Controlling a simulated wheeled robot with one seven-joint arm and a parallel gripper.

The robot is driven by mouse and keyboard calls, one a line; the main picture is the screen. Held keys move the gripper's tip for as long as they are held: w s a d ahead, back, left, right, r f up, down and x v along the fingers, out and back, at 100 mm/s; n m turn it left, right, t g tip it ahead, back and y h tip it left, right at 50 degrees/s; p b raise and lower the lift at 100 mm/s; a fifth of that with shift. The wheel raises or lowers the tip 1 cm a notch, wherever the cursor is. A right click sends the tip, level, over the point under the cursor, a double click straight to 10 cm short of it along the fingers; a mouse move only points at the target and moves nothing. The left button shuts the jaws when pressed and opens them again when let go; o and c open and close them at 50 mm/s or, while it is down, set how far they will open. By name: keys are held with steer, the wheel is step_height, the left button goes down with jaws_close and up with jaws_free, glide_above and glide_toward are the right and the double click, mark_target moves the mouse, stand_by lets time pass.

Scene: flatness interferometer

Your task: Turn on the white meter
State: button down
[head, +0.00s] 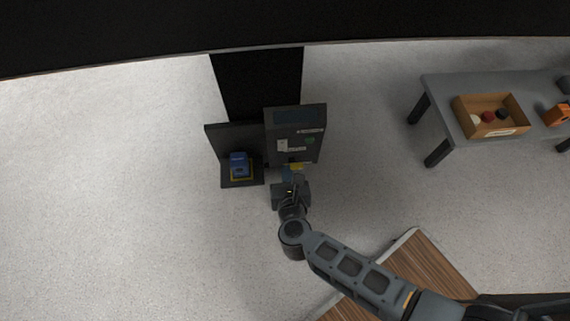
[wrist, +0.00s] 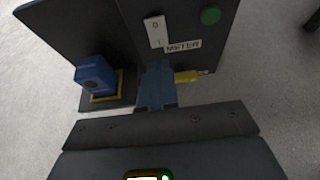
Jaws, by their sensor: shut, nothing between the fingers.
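A dark grey box (head: 314,117) labelled METER stands ahead, with a dark screen (head: 288,116) on it. A white switch plate (head: 282,145) is on its face; in the wrist view the switch (wrist: 155,31) shows 0 at the top and a mark below. The METER label (wrist: 183,46) is beside the switch, and a green round button (wrist: 210,15) is at upper right. My gripper (wrist: 157,68) has its blue fingers shut and empty, just below the switch in the wrist view. Whether the fingertips touch the box I cannot tell. The gripper also shows in the head view (head: 288,175).
A yellow piece (wrist: 186,76) sticks out right of my fingers. A blue block (head: 239,162) sits in a yellow frame on a dark stand at left. A grey table (head: 455,90) with a wooden tray (head: 491,132) is at right. A wood-topped surface (head: 428,262) is near my arm.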

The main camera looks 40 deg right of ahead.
steer(key=p+v, duration=0.1)
steer(key=v, duration=0.5)
steer(key=shift+s+a, duration=0.2)
steer(key=shift+s, duration=0.05)
steer(key=shift+d+r+p, duration=0.15)
steer(key=shift+r+p, duration=0.05)
steer(key=shift+p, duration=0.25)
